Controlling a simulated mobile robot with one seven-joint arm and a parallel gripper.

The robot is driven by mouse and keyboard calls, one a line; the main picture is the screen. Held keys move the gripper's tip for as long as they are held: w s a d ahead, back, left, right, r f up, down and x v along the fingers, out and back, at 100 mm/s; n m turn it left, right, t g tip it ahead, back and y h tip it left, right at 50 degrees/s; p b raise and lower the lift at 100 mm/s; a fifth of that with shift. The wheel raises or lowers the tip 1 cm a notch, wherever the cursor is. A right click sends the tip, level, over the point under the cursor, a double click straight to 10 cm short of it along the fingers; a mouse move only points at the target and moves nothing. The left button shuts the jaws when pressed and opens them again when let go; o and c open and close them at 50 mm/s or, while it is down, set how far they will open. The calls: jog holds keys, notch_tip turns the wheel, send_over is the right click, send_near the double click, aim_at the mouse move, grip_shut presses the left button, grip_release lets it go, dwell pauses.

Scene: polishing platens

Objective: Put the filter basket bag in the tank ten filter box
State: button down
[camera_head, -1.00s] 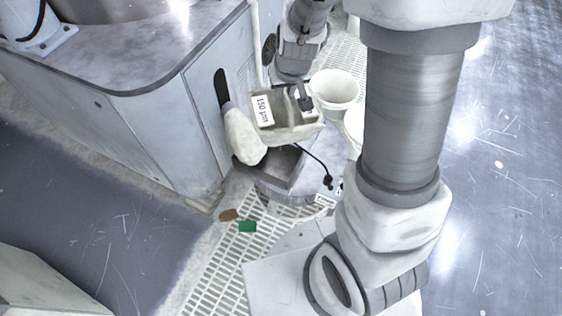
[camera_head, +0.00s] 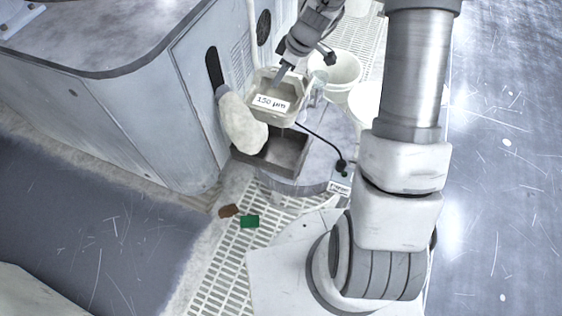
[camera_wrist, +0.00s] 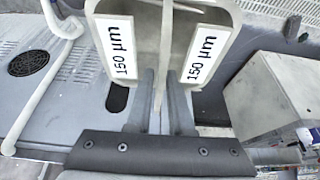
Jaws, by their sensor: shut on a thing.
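The filter basket bag (camera_head: 275,112), a beige open-topped tray-like basket with a "150 µm" label, hangs from my gripper (camera_head: 282,74). In the wrist view my two fingers (camera_wrist: 161,78) are closed on the basket's middle divider, between two "150 µm" labels on the basket (camera_wrist: 122,15). A dark grey open box (camera_head: 290,150), apparently the filter box, sits on a round grey tank top (camera_head: 335,125). In the head view the basket is above the box's far side and partly hides it. The basket looks roughly level. A small label (camera_head: 340,187) on the tank is unreadable.
A cream sack-like object (camera_head: 240,124) stands close to the box's left side by the grey cabinet (camera_head: 130,115). A black cable (camera_head: 322,143) runs over the tank top. White buckets (camera_head: 340,70) stand behind. A green piece (camera_head: 250,221) and a brown piece (camera_head: 229,211) lie on the grating.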

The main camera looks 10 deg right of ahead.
jog(key=w+f+n+g+b, duration=0.2)
jog(key=f+n+b, duration=0.6)
jog(key=f, duration=1.1)
jog(key=w+d+f+n+g+h+b, duration=0.1)
jog(key=w+f+n+g+b, duration=0.2)
jog(key=f+n+b, duration=0.6)
notch_tip(320, 180, down, 10)
jog(key=shift+w+d+r+n+g+h+b, duration=0.1)
jog(key=shift+w+d+n+g+h+b, duration=0.15)
jog(key=shift+g+b, duration=0.5)
jog(key=shift+t, duration=0.25)
jog(key=shift+f+b, duration=0.25)
jog(key=shift+b, duration=0.2)
jog(key=c, duration=0.8)
grip_release()
jog(key=shift+r, duration=0.1)
jog(key=shift+r, duration=0.1)
